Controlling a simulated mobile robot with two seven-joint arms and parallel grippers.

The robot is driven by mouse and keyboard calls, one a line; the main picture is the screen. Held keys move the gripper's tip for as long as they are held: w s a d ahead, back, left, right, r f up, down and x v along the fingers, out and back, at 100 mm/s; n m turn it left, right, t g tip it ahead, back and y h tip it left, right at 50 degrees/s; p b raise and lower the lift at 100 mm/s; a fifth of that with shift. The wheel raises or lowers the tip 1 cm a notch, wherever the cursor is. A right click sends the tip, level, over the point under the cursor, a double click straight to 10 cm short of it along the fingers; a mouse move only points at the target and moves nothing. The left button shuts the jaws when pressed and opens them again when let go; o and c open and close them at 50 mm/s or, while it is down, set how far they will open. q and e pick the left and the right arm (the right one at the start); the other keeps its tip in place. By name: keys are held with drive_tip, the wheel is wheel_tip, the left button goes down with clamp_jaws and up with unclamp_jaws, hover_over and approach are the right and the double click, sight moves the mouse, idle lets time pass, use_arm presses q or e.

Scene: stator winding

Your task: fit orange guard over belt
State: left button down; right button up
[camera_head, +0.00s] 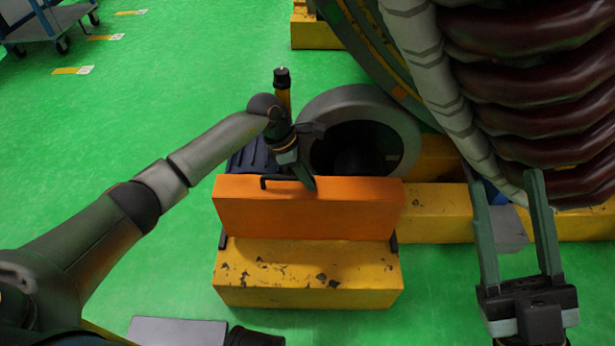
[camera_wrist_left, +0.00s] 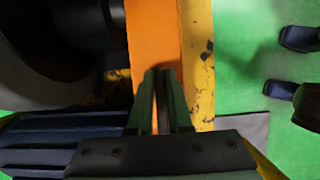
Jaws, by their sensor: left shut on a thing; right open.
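The orange guard (camera_head: 310,212) is a box-like cover, upright above the worn yellow base block (camera_head: 305,275). A black handle (camera_head: 268,180) shows along its top edge. My left gripper (camera_head: 308,184) is shut at the guard's top, on the guard by its handle; its fingers hide the grip point. In the left wrist view the guard (camera_wrist_left: 153,35) runs away from the closed fingertips (camera_wrist_left: 163,72). A dark grey wheel (camera_head: 345,100) stands just behind the guard. I cannot make out the belt. My right gripper (camera_head: 506,183) is open and empty at the right.
A ribbed dark motor housing (camera_head: 250,155) sits behind the guard on the left. The large stator with dark red coils (camera_head: 540,90) fills the upper right. A yellow beam (camera_head: 440,212) lies right of the guard.

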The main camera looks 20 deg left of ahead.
use_arm(q)
drive_tip(key=shift+w+d+f, duration=0.1)
drive_tip(key=shift+f, duration=1.1)
idle(0.9)
drive_tip(key=c, duration=0.8)
unclamp_jaws()
drive_tip(key=shift+f, duration=0.1)
drive_tip(key=shift+o, duration=0.2)
drive_tip(key=shift+f, duration=0.15)
drive_tip(key=p+v, duration=0.5)
drive_tip(key=v, duration=0.6)
drive_tip(key=shift+v, duration=0.9)
use_arm(e)
wheel_tip(320, 180, up, 6)
drive_tip(key=shift+s+d+m, duration=0.15)
drive_tip(key=shift+d+m, duration=0.15)
drive_tip(key=shift+d, duration=0.1)
